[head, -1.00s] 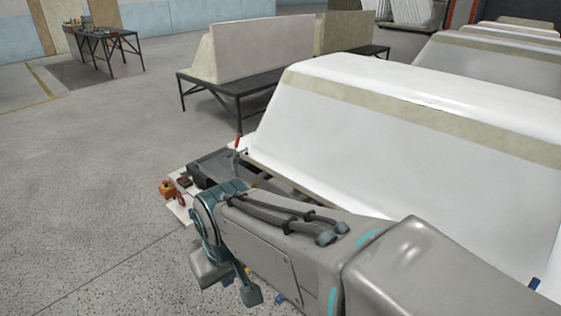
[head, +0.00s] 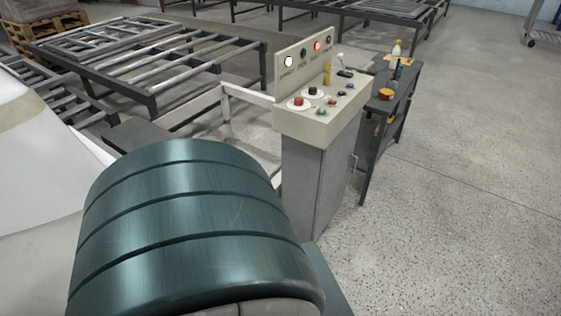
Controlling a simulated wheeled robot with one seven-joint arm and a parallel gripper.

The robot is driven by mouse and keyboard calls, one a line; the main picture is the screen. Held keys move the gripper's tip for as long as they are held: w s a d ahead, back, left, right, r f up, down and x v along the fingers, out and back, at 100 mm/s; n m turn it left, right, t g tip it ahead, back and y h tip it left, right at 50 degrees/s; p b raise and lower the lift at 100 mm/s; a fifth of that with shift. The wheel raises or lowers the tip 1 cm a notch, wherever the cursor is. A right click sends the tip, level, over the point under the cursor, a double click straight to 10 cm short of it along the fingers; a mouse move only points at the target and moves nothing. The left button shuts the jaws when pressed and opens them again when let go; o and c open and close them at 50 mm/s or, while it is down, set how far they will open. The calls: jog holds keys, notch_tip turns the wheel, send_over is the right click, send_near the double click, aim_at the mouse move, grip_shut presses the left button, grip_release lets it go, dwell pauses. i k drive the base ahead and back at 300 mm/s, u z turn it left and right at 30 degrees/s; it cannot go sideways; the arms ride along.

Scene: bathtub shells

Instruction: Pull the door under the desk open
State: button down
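In the head view, a control desk (head: 300,122) with a cream sloped top stands right of centre, with buttons and lit lamps on it. Below it is a grey metal cabinet (head: 308,185). A small handle (head: 353,162) shows at the cabinet's right side, on a face seen almost edge-on. The door there looks shut, though its face is mostly hidden by the angle. A large teal rounded part of my arm fills the lower left and covers the cabinet's lower left. My gripper is not in view.
A dark side table (head: 398,105) with bottles and an orange roll stands just right of the desk. Metal roller racks (head: 150,60) fill the back left. A white tub shell (head: 40,165) is at the left edge. Open concrete floor (head: 460,200) lies to the right.

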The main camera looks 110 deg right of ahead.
aim_at(337, 159)
jog(key=z, duration=0.7)
jog(key=k, duration=1.15)
jog(key=z, duration=3.05)
jog(key=k, duration=0.5)
jog(key=z, duration=0.85)
jog(key=i, duration=1.6)
jog(key=u, duration=0.7)
